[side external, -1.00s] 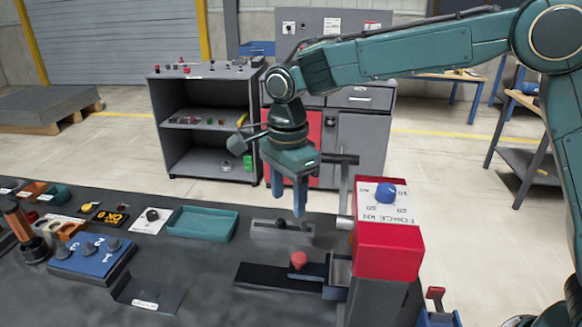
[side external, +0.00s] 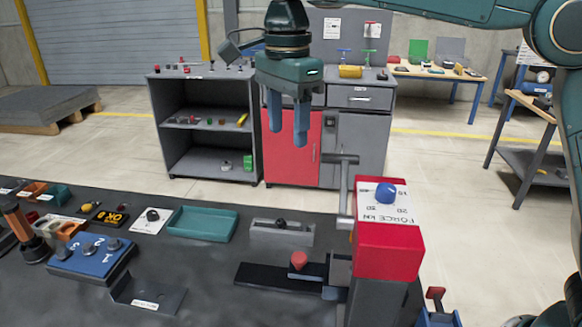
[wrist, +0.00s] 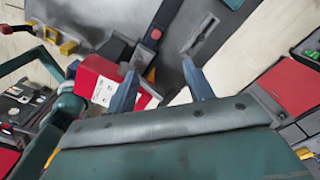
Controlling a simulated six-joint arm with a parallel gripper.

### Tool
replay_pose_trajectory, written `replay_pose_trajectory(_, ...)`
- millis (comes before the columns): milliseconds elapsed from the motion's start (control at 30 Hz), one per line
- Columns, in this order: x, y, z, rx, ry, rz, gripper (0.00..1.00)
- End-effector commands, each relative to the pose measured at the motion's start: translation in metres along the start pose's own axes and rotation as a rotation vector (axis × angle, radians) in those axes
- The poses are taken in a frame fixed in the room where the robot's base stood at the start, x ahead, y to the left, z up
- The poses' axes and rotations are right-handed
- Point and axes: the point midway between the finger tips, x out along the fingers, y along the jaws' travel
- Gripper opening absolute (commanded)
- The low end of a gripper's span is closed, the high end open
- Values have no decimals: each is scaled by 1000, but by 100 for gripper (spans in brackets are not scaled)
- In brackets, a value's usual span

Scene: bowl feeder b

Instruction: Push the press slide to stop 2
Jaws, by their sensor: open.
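The press is a red box (side external: 388,247) with a blue dial (side external: 386,193) and a grey lever (side external: 344,185) at its side. At its foot, a slide with a red knob (side external: 298,261) sits on a dark flat rail (side external: 262,276); I take this as the press slide. In the wrist view the red knob (wrist: 156,34) shows beyond my fingertips. No mark for stop 2 is readable. My gripper (side external: 288,138) is open and empty, fingers down, well above the bench and apart from the slide. Its two blue fingers also show in the wrist view (wrist: 160,68).
Behind the rail is a grey slotted block (side external: 282,232) with a black knob. To the left are a teal tray (side external: 202,223), a blue block with knobs (side external: 92,255) and a bent dark plate (side external: 148,294). The lever stands close to my gripper's right.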

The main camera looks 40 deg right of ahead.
Motion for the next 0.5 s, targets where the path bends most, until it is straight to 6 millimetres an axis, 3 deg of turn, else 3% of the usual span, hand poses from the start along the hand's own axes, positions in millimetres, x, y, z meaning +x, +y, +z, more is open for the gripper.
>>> replay_pose_trajectory(200, -15, 0, 0, -1, 0, 0, 52)
replay_pose_trajectory(500, -20, 0, 0, 0, 0, 2, 52)
